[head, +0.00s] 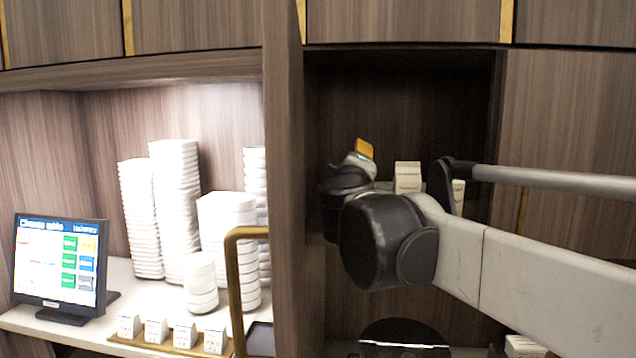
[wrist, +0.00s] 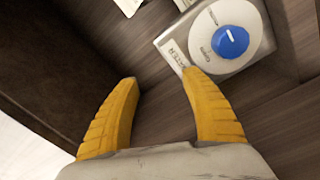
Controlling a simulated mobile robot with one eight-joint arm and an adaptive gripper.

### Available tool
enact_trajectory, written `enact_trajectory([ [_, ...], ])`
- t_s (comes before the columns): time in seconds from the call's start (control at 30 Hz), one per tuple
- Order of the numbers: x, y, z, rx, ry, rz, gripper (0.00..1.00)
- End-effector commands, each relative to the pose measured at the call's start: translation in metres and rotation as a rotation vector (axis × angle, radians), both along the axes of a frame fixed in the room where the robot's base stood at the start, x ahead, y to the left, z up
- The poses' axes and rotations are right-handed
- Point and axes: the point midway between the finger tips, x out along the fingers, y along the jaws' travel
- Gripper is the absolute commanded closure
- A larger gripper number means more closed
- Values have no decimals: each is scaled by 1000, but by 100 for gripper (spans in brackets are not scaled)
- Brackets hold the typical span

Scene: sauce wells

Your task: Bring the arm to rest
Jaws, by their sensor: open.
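My arm reaches in from the right of the head view. My gripper (head: 364,149) shows there as a small yellow tip beyond the dark wrist joints, in front of the dark recess (head: 400,100). In the wrist view its two yellow fingers (wrist: 160,88) are spread apart with nothing between them. A grey device with a white disc and a blue knob (wrist: 230,41) lies beyond the right fingertip. The tip overlaps the device's lower left edge in the picture; I cannot tell whether they touch.
A small white carton (head: 408,176) stands in the recess beside my arm. A wooden post (head: 285,180) divides the recess from the left counter, where stacked white dishes (head: 176,205), a screen (head: 58,265) and a brass rail (head: 232,290) stand. A dark round object (head: 404,335) is below my arm.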

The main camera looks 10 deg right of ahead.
Motion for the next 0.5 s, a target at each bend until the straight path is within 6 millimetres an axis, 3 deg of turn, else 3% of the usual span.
enact_trajectory([
  [0.37,-2,-2,-1,9,3,-4,45],
  [0.5,-24,-24,-25,99,40,-56,45],
])
